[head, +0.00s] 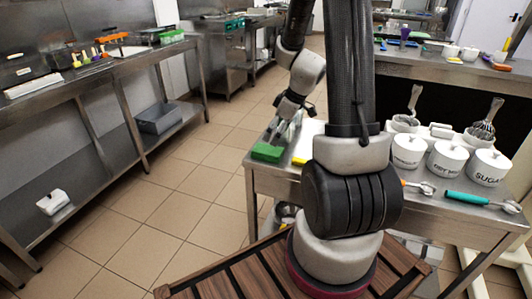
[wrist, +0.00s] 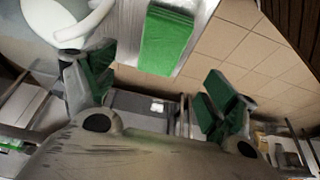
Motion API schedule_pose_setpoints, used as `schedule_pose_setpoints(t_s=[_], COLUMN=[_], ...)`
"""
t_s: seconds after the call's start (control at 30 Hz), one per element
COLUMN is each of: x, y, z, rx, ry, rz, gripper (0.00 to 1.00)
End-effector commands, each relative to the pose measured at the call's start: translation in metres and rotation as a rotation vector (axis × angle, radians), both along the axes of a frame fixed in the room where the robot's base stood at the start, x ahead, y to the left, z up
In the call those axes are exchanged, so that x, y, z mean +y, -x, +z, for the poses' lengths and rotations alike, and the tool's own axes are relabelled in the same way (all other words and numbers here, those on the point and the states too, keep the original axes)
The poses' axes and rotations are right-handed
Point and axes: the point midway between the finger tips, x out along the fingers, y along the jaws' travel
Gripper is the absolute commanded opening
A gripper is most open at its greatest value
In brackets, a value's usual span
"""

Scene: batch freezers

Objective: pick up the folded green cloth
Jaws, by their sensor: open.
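The folded green cloth (head: 267,152) lies flat at the left corner of the steel table in the head view. In the wrist view the cloth (wrist: 167,40) shows at the top middle, beyond the fingertips and between their lines. My gripper (wrist: 160,88) has its two green-padded fingers spread wide with nothing between them. In the head view my gripper (head: 284,128) is just above and behind the cloth, apart from it as far as I can tell. Part of the gripper is blurred against the table.
White canisters (head: 447,158), one marked SUGAR, stand on the right of the steel table (head: 405,205). A teal-handled scoop (head: 484,201) lies at its front edge. A yellow item (head: 299,161) lies right of the cloth. Tiled floor (head: 190,165) is free to the left.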

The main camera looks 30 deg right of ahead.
Motion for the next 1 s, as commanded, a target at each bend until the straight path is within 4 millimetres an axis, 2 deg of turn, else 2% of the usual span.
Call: schedule_pose_setpoints(t_s=[0.27, 0.5, 0.6, 0.87, 1.0], x=[0.007, 0.013, 0.016, 0.016, 0.016], y=[-0.008, -0.018, -0.02, -0.022, -0.022], z=[-0.027, -0.062, -0.071, -0.073, -0.073], rx=[0.0, 0.0, -0.001, -0.003, -0.003], ry=[0.003, 0.003, 0.003, 0.004, 0.003], rz=[0.017, 0.016, 0.016, 0.016, 0.016], gripper=[0.86, 0.86, 0.86, 0.86, 0.6])
